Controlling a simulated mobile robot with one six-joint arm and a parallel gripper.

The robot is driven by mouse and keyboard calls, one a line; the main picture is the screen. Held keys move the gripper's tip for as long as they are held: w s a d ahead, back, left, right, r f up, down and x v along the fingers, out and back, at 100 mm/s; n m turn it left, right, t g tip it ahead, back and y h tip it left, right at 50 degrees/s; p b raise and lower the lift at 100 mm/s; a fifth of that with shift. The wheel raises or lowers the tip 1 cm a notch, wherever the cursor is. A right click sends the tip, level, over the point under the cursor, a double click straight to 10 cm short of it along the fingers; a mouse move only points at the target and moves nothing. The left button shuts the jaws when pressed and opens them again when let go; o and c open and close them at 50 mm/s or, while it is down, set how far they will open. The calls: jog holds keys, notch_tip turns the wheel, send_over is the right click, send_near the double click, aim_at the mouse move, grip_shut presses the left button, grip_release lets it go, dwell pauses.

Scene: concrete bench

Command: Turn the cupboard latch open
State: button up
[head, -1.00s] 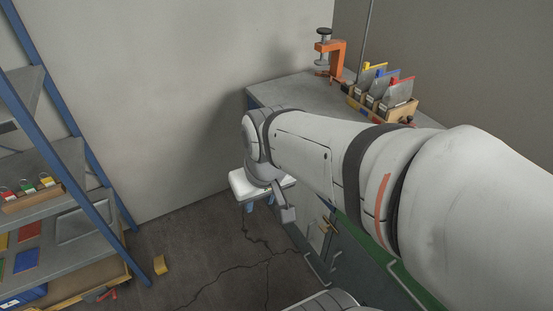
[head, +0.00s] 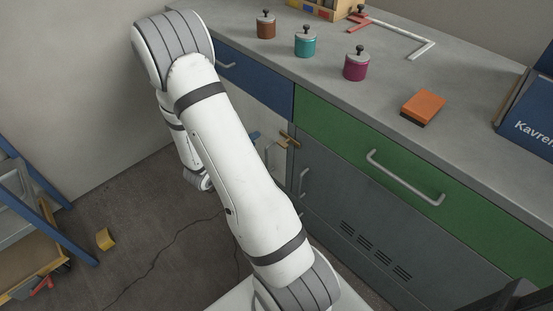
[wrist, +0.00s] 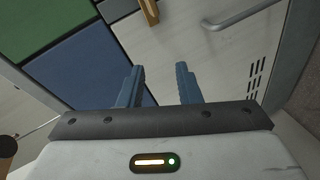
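The cupboard latch (head: 289,139) is a small brass-coloured bar on the cupboard front, beside the edge of the grey door (head: 325,205). In the wrist view a brass-coloured piece (wrist: 149,12), apparently the latch, shows at the top edge, partly cut off. My gripper (wrist: 157,69) has two blue fingers spread apart with nothing between them. The latch lies beyond the fingertips and is not touched in that view. In the head view my arm hides most of the gripper. A small blue shape shows left of the latch; I cannot tell whether it is a fingertip.
A door handle (head: 303,182) stands out close to the latch. A green drawer (head: 385,165) with a bar handle and a blue drawer (head: 250,80) are above. Jars, including a teal one (head: 306,44), and an orange block (head: 424,106) stand on the bench (head: 470,80). A shelf rack stands left.

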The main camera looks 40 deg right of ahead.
aim_at(281, 146)
jog(key=s+d+f+n+g+h+b, duration=0.1)
jog(key=s+d+f+g+h+b, duration=0.15)
jog(key=s+f, duration=0.2)
jog(key=shift+h, duration=0.55)
jog(key=d, duration=0.2)
jog(key=d+b, duration=0.1)
jog(key=d, duration=0.1)
jog(key=d+r, duration=0.1)
jog(key=d, duration=0.1)
jog(key=shift+d+b, duration=0.35)
jog(key=shift+d, duration=0.05)
jog(key=shift+c, duration=0.2)
grip_shut()
